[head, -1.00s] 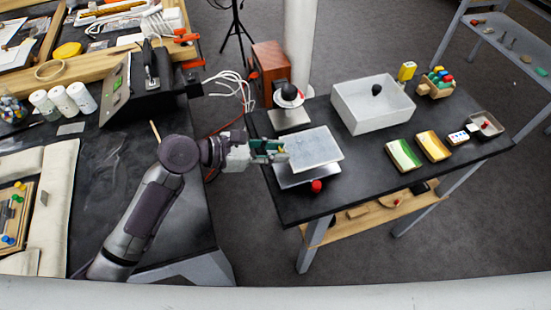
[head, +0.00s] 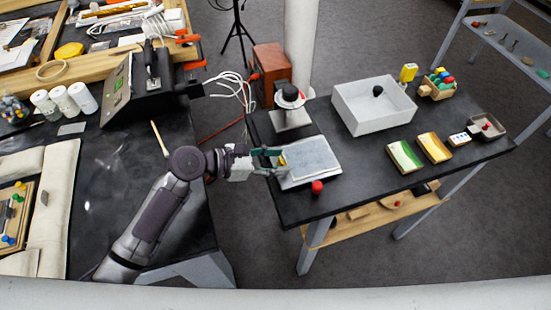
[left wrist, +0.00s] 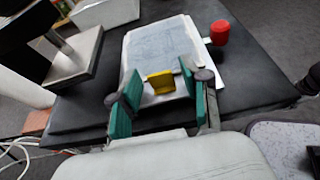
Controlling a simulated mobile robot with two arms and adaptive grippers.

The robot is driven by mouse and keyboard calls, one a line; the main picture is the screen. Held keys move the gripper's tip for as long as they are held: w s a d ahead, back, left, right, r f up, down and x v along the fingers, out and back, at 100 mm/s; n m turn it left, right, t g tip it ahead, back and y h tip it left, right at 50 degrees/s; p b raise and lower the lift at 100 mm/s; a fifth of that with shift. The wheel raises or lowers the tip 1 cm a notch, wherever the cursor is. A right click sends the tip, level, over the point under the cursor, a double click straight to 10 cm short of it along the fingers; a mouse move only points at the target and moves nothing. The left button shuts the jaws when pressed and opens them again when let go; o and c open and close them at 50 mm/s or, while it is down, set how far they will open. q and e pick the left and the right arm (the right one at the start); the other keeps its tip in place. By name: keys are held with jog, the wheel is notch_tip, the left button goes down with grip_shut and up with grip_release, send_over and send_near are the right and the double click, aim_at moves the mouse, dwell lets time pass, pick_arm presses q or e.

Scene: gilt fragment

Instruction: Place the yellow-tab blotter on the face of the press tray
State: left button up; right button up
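The blotter, a pale grey sheet (head: 315,158), lies flat on the press tray; it also shows in the left wrist view (left wrist: 162,45). Its yellow tab (left wrist: 160,82) faces my left gripper. The blotter covers most of the press tray, whose bare metal edge (left wrist: 215,72) shows on the right in the left wrist view. My left gripper (head: 277,161) is open, its green-padded fingers standing on either side of the tab with gaps between. My right gripper is in neither view.
A red knob (head: 317,187) stands at the tray's near edge. A press stand (head: 291,118) is behind the tray. The table's near strip is clear.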

pick_arm(q)
jog(key=shift+r, duration=0.2)
jog(key=v, duration=1.2)
jog(key=shift+b, duration=0.4)
